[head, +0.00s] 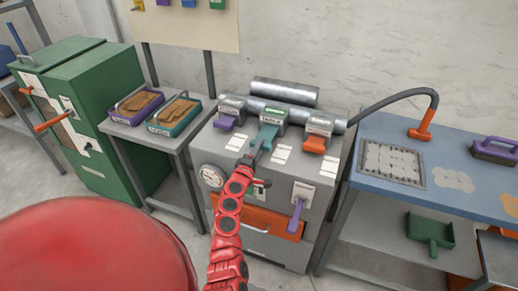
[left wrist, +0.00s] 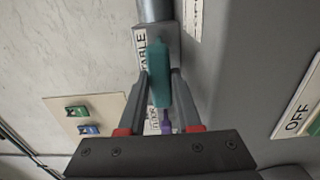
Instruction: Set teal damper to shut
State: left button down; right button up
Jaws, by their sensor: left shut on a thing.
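The teal damper (head: 268,133) is the middle one of three on top of the grey machine. Its teal handle points toward the front of the machine and slopes down. In the left wrist view the teal handle (left wrist: 159,65) runs between the two fingers. My left gripper (head: 254,152) is at the handle's front end, and its grey fingers (left wrist: 160,88) are shut on it. The fingers hide the handle's sides. My right gripper is not in view.
A purple damper (head: 229,113) sits left of the teal one and an orange damper (head: 317,137) right of it, both close by. White label plates (head: 282,154) lie on the machine top. A gauge (head: 211,176) and purple lever (head: 297,212) are on its front.

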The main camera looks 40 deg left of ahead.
pick_arm(q)
jog(key=shift+w+f, duration=0.1)
jog(key=shift+b+x, duration=0.7)
jog(key=shift+x, duration=0.2)
jog(key=shift+w+a, duration=0.1)
jog(key=shift+w, duration=0.4)
jog(key=shift+s, duration=0.1)
jog(key=c, duration=0.9)
grip_release()
jog(key=b+v, duration=0.1)
jog(key=v, duration=1.6)
jog(key=shift+s, duration=0.15)
